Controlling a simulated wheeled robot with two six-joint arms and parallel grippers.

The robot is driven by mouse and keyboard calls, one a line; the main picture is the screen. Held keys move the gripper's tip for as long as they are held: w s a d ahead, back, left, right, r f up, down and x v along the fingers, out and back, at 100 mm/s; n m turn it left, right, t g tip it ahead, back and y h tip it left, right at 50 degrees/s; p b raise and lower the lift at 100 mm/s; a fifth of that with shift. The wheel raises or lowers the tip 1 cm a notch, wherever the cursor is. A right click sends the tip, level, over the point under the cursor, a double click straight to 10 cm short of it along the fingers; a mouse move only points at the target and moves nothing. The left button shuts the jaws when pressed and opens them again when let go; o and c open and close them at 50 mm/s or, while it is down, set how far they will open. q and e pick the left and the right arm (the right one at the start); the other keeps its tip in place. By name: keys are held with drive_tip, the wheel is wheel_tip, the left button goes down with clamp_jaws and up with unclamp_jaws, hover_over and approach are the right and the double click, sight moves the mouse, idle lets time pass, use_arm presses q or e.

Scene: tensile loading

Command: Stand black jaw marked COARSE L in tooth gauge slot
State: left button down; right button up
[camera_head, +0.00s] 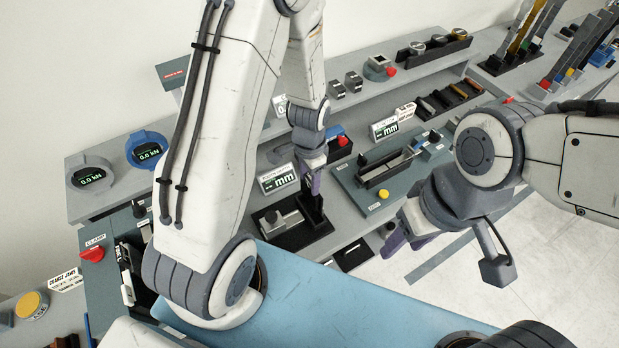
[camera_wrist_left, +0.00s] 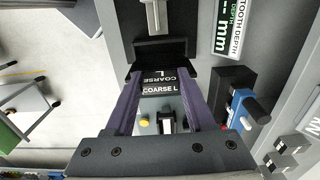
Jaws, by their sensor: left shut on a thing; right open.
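The black jaw marked COARSE L (camera_wrist_left: 160,82) is between the purple fingers of my left gripper (camera_wrist_left: 163,100), which is shut on it. In the head view my left gripper (camera_head: 313,180) points down with the jaw (camera_head: 311,207) over the right part of the black tooth gauge (camera_head: 298,238). In the left wrist view the gauge's black block (camera_wrist_left: 160,48) lies just beyond the jaw. I cannot tell whether the jaw touches the slot floor; the slot is hidden. My right gripper (camera_head: 408,232) is open and empty, off to the right above the floor.
A TOOTH DEPTH display (camera_wrist_left: 232,28) stands beside the gauge. A green-grey fixture (camera_head: 375,175) with a yellow button is right of my left gripper. A blue-and-black device (camera_wrist_left: 243,105) sits near the left fingers. A blue surface (camera_head: 340,295) lies in front.

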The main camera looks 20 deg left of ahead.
sight(309, 196)
use_arm(q)
drive_tip(key=shift+f+b, duration=3)
drive_tip(key=shift+f, duration=0.8)
drive_tip(key=shift+c, duration=0.8)
unclamp_jaws()
wheel_tip(309, 196, up, 10)
drive_tip(key=shift+r+b, duration=0.25)
drive_tip(key=shift+b, duration=0.45)
